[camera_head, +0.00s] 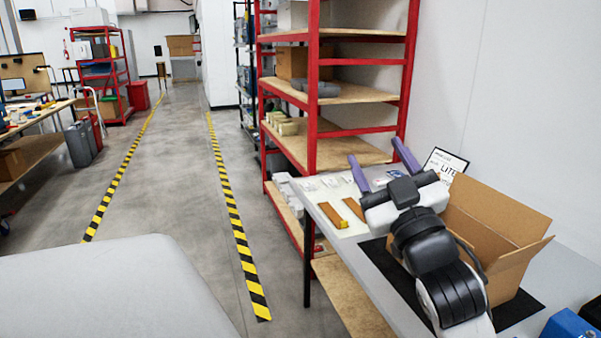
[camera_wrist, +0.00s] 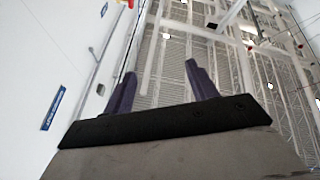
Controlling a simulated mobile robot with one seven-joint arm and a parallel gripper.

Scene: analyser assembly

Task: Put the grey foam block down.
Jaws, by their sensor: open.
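My gripper (camera_head: 382,164) is open, its two purple fingers spread wide above the worktable, pointing away from my body. In the wrist view the gripper (camera_wrist: 160,72) has nothing between its fingers, and the ceiling shows beyond them. I cannot pick out the grey foam block for certain. A dark grey item (camera_head: 316,89) lies on a wooden shelf of the red rack, apart from the gripper; I cannot tell whether it is the block. My arm hides part of the table and of the cardboard box.
An open cardboard box (camera_head: 503,235) stands on a black mat (camera_head: 519,308) right of my arm. Brown strips (camera_head: 333,215) lie on the table's far end. The red rack (camera_head: 312,120) stands behind it. Blue items (camera_head: 570,326) are at the lower right. The aisle floor (camera_head: 180,190) is clear.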

